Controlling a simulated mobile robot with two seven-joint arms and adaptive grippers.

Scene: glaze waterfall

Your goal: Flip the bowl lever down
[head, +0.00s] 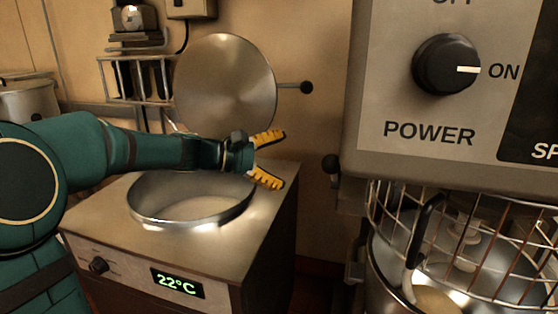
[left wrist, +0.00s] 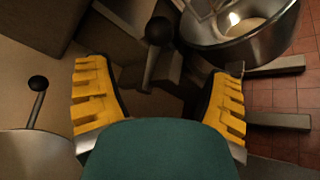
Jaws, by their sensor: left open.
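The bowl lever (head: 331,165), with a black ball knob, is on the left side of the mixer, below its control box. In the left wrist view its knob and rod (left wrist: 155,45) show ahead, between the two finger lines. My left gripper (head: 273,160) is open and empty, its yellow fingers pointing right toward the knob with a gap between. The mixing bowl (head: 382,285) is below the box, partly behind a wire guard; it also shows in the left wrist view (left wrist: 265,45). My right gripper is in neither view.
A heated pot unit (head: 275,235) reading 22°C stands below my left forearm. Its raised round lid (head: 225,80) has a black-knobbed handle (head: 306,87) sticking out right, above my gripper. The power knob (head: 447,65) points to ON. The wire guard (head: 480,240) has a black handle.

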